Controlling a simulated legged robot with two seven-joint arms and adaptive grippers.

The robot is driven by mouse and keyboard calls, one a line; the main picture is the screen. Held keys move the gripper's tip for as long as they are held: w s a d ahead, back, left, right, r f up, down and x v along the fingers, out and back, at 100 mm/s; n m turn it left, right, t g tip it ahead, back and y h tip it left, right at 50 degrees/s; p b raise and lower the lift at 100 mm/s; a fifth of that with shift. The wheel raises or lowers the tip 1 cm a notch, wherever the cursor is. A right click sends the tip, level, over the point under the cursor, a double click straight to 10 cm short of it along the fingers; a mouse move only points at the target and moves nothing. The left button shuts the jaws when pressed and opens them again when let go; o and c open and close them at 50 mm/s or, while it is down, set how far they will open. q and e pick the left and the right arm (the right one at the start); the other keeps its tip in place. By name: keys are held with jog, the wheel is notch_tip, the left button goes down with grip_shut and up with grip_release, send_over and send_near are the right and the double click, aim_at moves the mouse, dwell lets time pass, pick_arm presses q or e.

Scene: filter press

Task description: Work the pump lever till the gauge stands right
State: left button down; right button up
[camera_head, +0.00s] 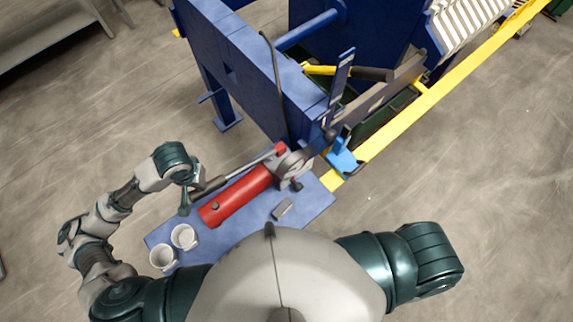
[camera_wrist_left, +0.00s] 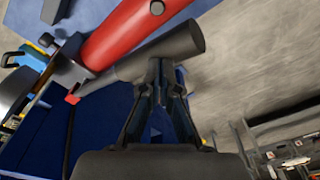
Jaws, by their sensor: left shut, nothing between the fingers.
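The red pump cylinder (camera_head: 236,196) lies on a blue plate. Its lever is a grey rod (camera_head: 248,164) with a dark handle (camera_head: 211,185). The handle also shows in the left wrist view (camera_wrist_left: 170,49), beside the red cylinder (camera_wrist_left: 125,25). My left gripper (camera_head: 185,203) is at the handle's free end. In the wrist view its fingers (camera_wrist_left: 165,66) are shut, with the tips against or just short of the handle, not around it. A round grey part (camera_head: 292,161) at the cylinder's far end may be the gauge; no reading is visible. My right gripper is out of view.
Two white cups (camera_head: 184,237) stand on the blue plate (camera_head: 215,240) at its left end. A small grey block (camera_head: 283,209) lies near the cylinder. The blue press frame (camera_head: 240,65) and yellow rail (camera_head: 440,95) rise beyond. Open floor lies left and right.

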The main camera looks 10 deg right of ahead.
aim_at(204, 195)
pick_arm(q)
jog(key=f, duration=0.2)
jog(key=f+b, duration=0.1)
jog(key=f, duration=0.1)
jog(key=a+f+b, duration=0.1)
jog(key=f, duration=0.2)
jog(key=shift+s+f, duration=0.1)
jog(key=shift+s, duration=0.2)
jog(key=r+p, duration=0.3)
jog(key=p, duration=0.1)
jog(key=shift+w+d+r, duration=0.15)
jog(key=shift+d+r, duration=0.05)
jog(key=shift+r, duration=0.15)
jog(key=r, duration=0.2)
jog(key=d+r, duration=0.1)
jog(key=r, duration=0.3)
jog(key=shift+w+d+r, duration=0.15)
jog(key=shift+w+r, duration=0.05)
jog(key=shift+w, duration=0.15)
jog(key=shift+r, duration=0.2)
jog(key=shift+b, duration=0.3)
